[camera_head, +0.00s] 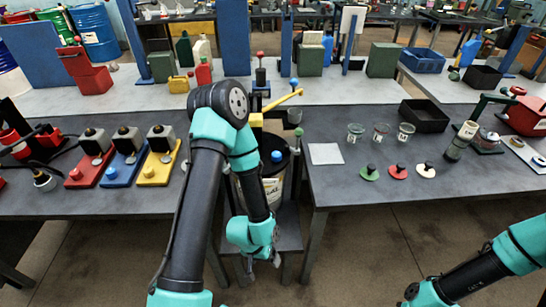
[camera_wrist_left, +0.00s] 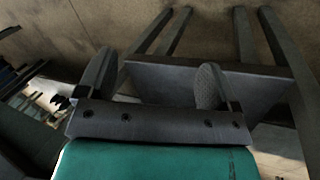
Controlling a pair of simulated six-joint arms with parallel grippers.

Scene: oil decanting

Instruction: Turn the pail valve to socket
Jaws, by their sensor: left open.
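The pail (camera_head: 270,188) stands on a low stand between the two benches, with a dark lid, a blue cap (camera_head: 278,157) and a printed label. My left arm passes in front of it and hides much of its left side. I cannot make out the pail valve or its socket. My left gripper (camera_head: 262,260) hangs low in front of the stand, below the pail. In the left wrist view its two fingers (camera_wrist_left: 160,80) are apart, with nothing between them. The right arm shows at the lower right; its gripper is outside the picture.
A yellow lever (camera_head: 283,101) rises above the pail. The right bench (camera_head: 335,195) holds glass cups, round knobs and a black tray (camera_head: 424,115). The left bench holds red, blue and yellow devices. In the left wrist view, the dark stand (camera_wrist_left: 185,75) and its legs are close beyond the fingers.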

